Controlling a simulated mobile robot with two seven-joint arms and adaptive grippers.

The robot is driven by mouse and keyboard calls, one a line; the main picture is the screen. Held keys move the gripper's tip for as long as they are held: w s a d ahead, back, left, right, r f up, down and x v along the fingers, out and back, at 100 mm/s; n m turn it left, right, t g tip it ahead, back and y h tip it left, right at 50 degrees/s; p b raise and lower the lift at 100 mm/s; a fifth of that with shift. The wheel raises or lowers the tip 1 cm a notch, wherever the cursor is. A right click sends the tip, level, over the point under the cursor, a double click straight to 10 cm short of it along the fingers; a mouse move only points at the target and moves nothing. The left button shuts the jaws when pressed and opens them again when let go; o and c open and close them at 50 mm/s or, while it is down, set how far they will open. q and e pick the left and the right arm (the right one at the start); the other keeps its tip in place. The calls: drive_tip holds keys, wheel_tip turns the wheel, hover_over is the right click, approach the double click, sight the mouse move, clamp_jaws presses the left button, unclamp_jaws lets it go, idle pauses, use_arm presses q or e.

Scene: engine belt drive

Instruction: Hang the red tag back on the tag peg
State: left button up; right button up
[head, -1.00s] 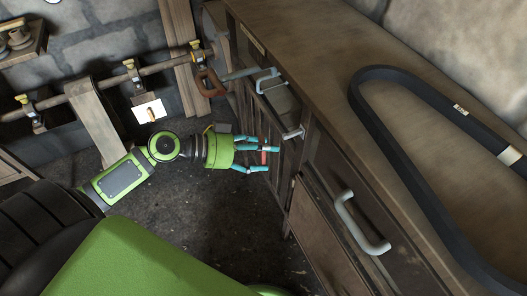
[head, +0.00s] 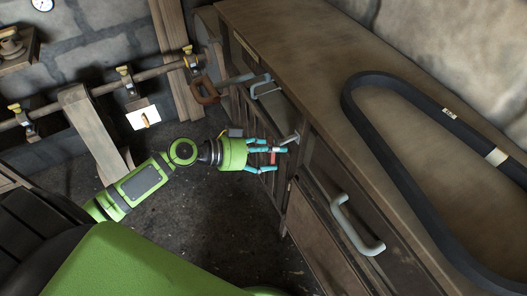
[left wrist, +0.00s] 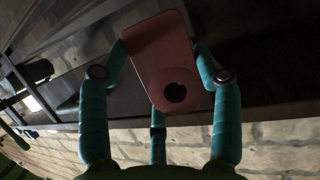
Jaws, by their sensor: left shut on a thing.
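The red tag (left wrist: 158,45) is a flat, rounded plate with a round hole near one end. In the left wrist view it sits among the teal fingers of my left gripper (left wrist: 158,100), with the hole toward the palm. In the head view the tag (head: 273,158) is a small red strip between the fingertips of the left gripper (head: 276,159), which is shut on it. A short metal peg (head: 289,139), which looks like the tag peg, sticks out of the cabinet front just beyond the upper fingertips. I cannot tell whether tag and peg touch. My right gripper is out of view.
The wooden cabinet (head: 290,60) fills the right, with a black belt (head: 400,150) on its top. Grey handles (head: 352,225) stick out of its front. A pipe with yellow valves (head: 124,76) runs along the left wall, with a white card (head: 143,118) below. The floor below is clear.

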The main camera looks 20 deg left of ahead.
sight(300, 146)
use_arm(q)
drive_tip(key=shift+w+d+p, duration=0.35)
drive_tip(key=shift+w+d, duration=0.3)
drive_tip(key=shift+w, duration=0.2)
drive_tip(key=shift+w+d+p, duration=0.3)
drive_tip(key=shift+w+d, duration=0.3)
drive_tip(key=shift+w, duration=0.2)
drive_tip(key=shift+w+d+f+b, duration=0.3)
drive_tip(key=shift+w+d+b, duration=0.2)
drive_tip(key=shift+w+b, duration=0.1)
drive_tip(key=shift+b, duration=0.05)
drive_tip(key=shift+r, duration=0.1)
drive_tip(key=o, duration=1)
drive_tip(key=v, duration=1.2)
